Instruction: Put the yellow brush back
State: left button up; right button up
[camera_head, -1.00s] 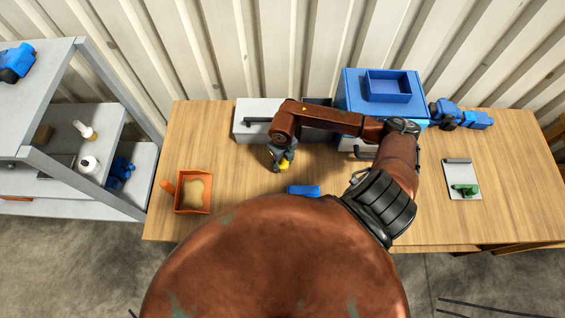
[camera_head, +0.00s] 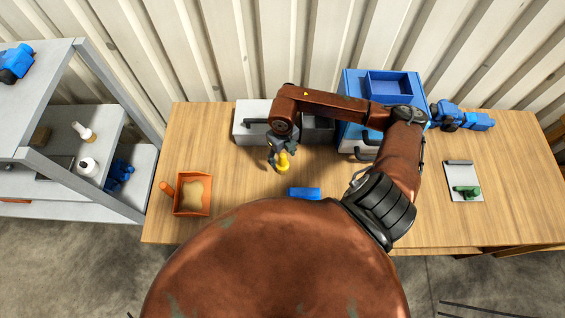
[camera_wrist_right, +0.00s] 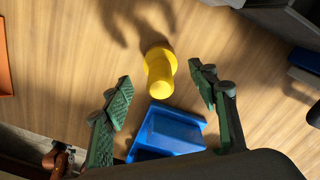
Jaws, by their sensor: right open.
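The yellow brush (camera_head: 283,163) stands on the wooden table just below my right gripper (camera_head: 281,152). In the right wrist view the yellow brush (camera_wrist_right: 160,78) shows a round wide part and a narrower stub pointing toward the camera; no bristles can be made out. My right gripper (camera_wrist_right: 160,72) is open, with one green-padded finger on each side of the brush in the picture, and visible gaps on both sides. My left gripper is not in view.
A blue block-like tray (camera_head: 304,193) lies close to the brush. Behind are a grey drawer box (camera_head: 250,135) and a blue cabinet (camera_head: 352,90). An orange dustpan-like tray (camera_head: 180,209) lies left; a clipboard (camera_head: 460,172) lies right. Shelving (camera_head: 140,190) stands left of the table.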

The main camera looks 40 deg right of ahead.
jog(key=shift+r+b, duration=0.3)
jog(key=shift+r, duration=2.1)
